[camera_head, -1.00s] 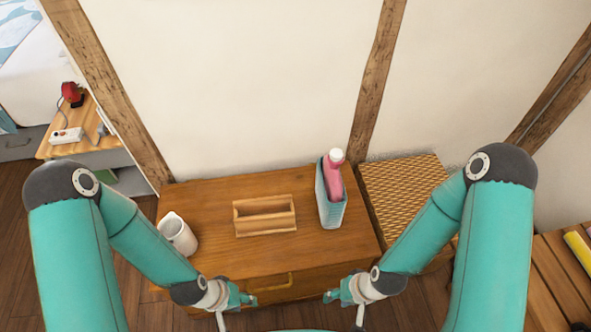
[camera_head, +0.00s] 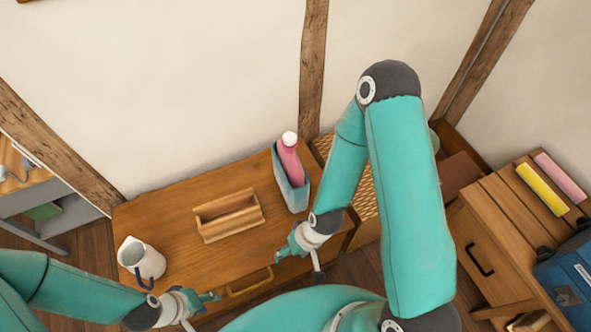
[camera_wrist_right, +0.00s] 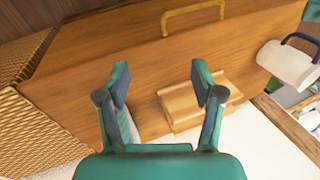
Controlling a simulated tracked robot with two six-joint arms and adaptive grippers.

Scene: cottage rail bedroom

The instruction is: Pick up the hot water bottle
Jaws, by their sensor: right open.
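My right gripper (camera_head: 298,263) is open and empty, in front of the holder near the dresser's front edge. In the right wrist view its fingers (camera_wrist_right: 161,82) are spread above the dresser. A pale strip of the holder (camera_wrist_right: 128,128) shows beside the left finger; the bottle is not clearly seen there. My left gripper (camera_head: 202,308) is low at the dresser's front left, away from the bottle; its jaw opening is unclear.
An open wooden box (camera_head: 205,232) sits mid-dresser, left of the holder. A white jug (camera_head: 141,260) stands at the left end. A woven-top stand (camera_head: 366,200) is right of the dresser. A wooden cabinet (camera_head: 487,265) stands further right.

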